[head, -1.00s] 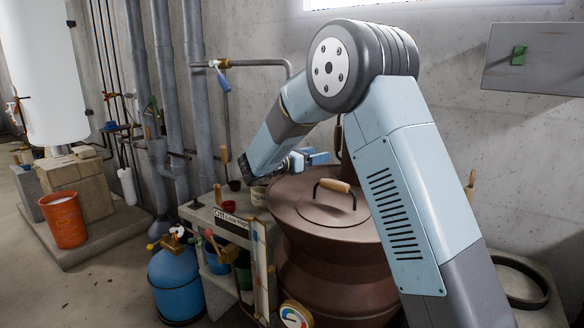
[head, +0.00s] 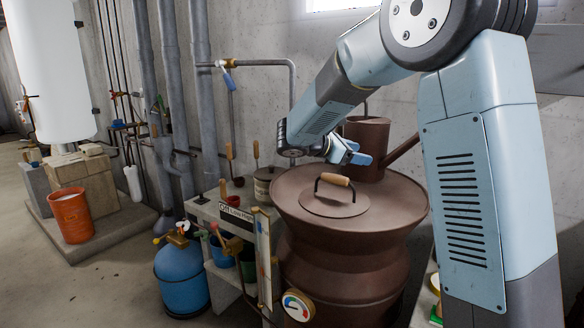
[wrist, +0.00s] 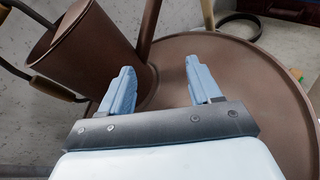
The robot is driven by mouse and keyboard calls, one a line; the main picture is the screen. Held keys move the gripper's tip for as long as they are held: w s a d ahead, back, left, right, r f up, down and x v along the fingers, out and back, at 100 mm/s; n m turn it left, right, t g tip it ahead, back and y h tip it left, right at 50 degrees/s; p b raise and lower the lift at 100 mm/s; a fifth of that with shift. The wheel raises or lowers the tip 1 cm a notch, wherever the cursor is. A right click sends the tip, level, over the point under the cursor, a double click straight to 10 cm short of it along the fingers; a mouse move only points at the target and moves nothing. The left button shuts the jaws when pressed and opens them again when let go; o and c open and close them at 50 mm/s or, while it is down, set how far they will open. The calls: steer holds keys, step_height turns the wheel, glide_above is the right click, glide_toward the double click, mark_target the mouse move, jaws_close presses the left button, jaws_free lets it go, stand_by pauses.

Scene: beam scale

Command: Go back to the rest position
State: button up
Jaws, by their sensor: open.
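My gripper (head: 348,152) is in the upper middle of the head view, above the back of a large brown lidded vessel (head: 384,222). It is open and empty. In the wrist view my gripper (wrist: 165,85) shows two light blue fingers spread apart, with the vessel's brown top (wrist: 240,62) below them. A brown can with a long spout (head: 364,140) stands behind the gripper in the head view. The can also shows at the left of the wrist view (wrist: 88,58), close to the left finger.
A wooden-handled lid (head: 322,204) tops the vessel. A grey stand with an Off/Low/High sign (head: 234,214) and a blue gas cylinder (head: 180,280) are left of it. An orange bucket (head: 72,216) stands farther left. Pipes line the wall. Floor at lower left is clear.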

steer(key=s+d+m+g+y, duration=0.1)
steer(key=s+d+m+y, duration=0.15)
steer(key=s, duration=0.35)
steer(key=s+d+r+m+g+y, duration=0.1)
steer(key=s+d+m, duration=0.2)
steer(key=s, duration=0.3)
steer(key=s+d+m+g+y, duration=0.1)
steer(key=s+d+m+y, duration=0.15)
steer(key=s, duration=0.35)
steer(key=s+a+f+m+t+y, duration=0.1)
steer(key=s+m+y, duration=0.2)
steer(key=s+m, duration=0.2)
steer(key=s+a+m+t+y, duration=0.1)
steer(key=s+m+y, duration=0.3)
steer(key=s, duration=0.8)
steer(key=shift+s+a+f+m+t, duration=0.2)
steer(key=shift+f+m+t, duration=0.25)
steer(key=shift+m, duration=0.75)
steer(key=shift+r, duration=0.1)
